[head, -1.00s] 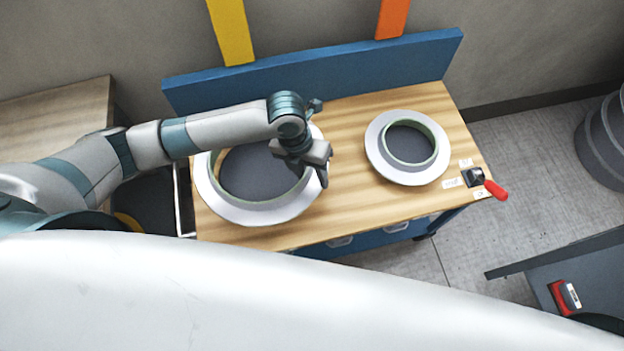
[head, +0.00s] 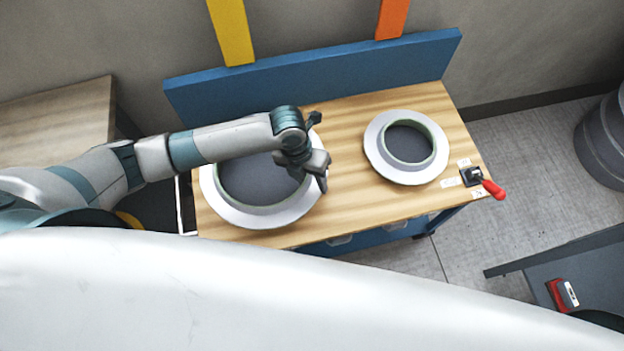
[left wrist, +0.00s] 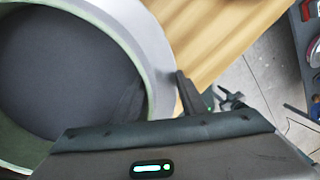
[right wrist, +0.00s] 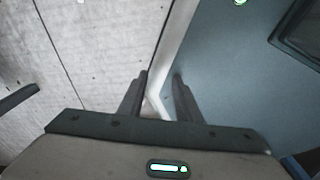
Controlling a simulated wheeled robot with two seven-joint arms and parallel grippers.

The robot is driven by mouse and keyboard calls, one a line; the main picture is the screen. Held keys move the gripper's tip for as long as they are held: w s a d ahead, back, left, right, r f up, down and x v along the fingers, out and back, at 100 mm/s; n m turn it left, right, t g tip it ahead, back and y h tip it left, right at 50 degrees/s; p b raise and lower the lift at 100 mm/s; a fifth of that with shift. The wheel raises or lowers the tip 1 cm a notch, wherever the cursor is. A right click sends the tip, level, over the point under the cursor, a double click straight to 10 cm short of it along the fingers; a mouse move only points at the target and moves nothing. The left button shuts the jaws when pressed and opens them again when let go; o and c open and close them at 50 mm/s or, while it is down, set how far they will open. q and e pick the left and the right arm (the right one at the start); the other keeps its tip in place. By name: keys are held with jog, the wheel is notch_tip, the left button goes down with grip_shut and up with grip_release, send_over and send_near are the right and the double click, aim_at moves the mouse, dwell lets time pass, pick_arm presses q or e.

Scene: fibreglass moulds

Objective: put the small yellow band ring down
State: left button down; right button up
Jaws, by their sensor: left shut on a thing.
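A pale flanged ring (head: 225,205) with a greenish inner wall is at the left end of the wooden bench, around a dark grey round face. I see no yellow band on it; its far side is partly behind my arm. My left gripper (head: 322,180) is at its right edge. In the left wrist view the fingers (left wrist: 160,92) are on either side of the ring's pale rim (left wrist: 152,50), shut on it. I cannot tell whether the ring touches the bench. My right gripper (right wrist: 160,85) shows only in its wrist view, fingers apart, nothing seen between them.
A smaller flanged ring (head: 377,160) sits on the bench (head: 345,205) at the right. A red-handled lever (head: 492,188) is at the bench's right corner. A blue backboard (head: 330,75) runs behind. Bare wood lies between the rings. A yellow piece (head: 127,219) shows beside my arm.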

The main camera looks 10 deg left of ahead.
pick_arm(q)
jog(key=shift+f, duration=0.1)
jog(key=c, duration=1.1)
grip_release()
pick_arm(e)
jog(key=shift+w+a, duration=0.1)
jog(key=shift+w, duration=0.5)
jog(key=shift+r, duration=0.1)
pick_arm(q)
jog(key=shift+r, duration=0.35)
jog(key=shift+w+a+r, duration=0.1)
jog(key=shift+a+r, duration=0.05)
jog(key=shift+r, duration=0.25)
jog(key=b+v, duration=0.1)
jog(key=v, duration=0.8)
jog(key=shift+r, duration=0.15)
jog(key=shift+a+r, duration=0.2)
jog(key=shift+r, duration=0.5)
pick_arm(e)
jog(key=shift+t, duration=0.9)
jog(key=w, duration=0.1)
jog(key=w+a, duration=0.1)
jog(key=w, duration=0.1)
jog(key=w+a, duration=0.1)
jog(key=w, duration=0.1)
jog(key=shift+a, duration=0.15)
